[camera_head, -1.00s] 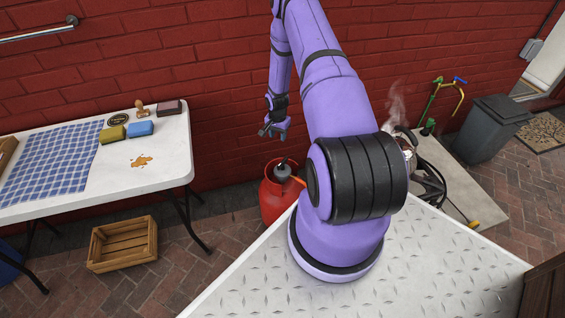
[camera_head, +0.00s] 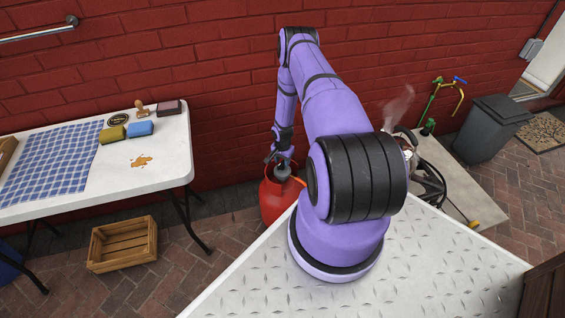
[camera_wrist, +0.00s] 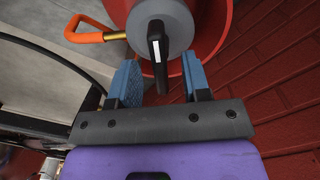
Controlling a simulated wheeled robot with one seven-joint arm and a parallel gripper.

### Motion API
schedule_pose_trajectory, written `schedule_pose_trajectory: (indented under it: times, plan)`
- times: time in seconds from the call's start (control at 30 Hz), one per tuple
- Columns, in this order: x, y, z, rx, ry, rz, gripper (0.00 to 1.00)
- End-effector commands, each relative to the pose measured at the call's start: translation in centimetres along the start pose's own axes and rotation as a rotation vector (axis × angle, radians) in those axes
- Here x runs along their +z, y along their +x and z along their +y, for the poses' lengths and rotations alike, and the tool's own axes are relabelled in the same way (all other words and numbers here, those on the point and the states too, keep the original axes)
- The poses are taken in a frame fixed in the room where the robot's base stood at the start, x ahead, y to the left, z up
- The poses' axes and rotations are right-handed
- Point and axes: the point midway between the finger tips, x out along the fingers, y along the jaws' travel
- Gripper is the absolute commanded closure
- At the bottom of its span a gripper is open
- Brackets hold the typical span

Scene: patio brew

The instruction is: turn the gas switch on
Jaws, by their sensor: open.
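The red gas bottle (camera_head: 272,202) stands on the brick paving by the wall, with a grey regulator (camera_head: 283,172) on top. In the wrist view the regulator (camera_wrist: 176,22) is a round grey disc carrying the gas switch (camera_wrist: 158,52), a black lever with a white stripe. An orange hose (camera_wrist: 88,36) leaves the regulator on a brass fitting. My gripper (camera_wrist: 163,82) is open, its two blue fingers on either side of the lever's end. I cannot tell whether either finger touches it. In the head view my gripper (camera_head: 280,158) is right at the bottle's top.
A steaming metal pot (camera_head: 408,150) on a burner stands to the right, on a pale slab. A white table (camera_head: 160,176) with a checked cloth, sponges and a stamp is at left. A wooden crate (camera_head: 122,244) lies on the paving. The brick wall rises close behind the bottle.

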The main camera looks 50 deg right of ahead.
Motion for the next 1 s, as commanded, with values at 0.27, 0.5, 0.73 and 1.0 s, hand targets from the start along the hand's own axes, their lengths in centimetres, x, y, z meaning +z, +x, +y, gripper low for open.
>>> schedule_pose_trajectory:
  times: [0.27,0.5,0.73,1.0]
  plan:
    - [0.01,1.13,0.0,0.0,-0.001,0.0,0.56]
    - [0.02,1.11,-0.01,0.0,-0.001,0.0,0.66]
    - [0.02,1.1,-0.01,0.0,-0.001,0.0,1.0]
    - [0.03,1.09,-0.02,0.0,-0.021,0.0,1.0]
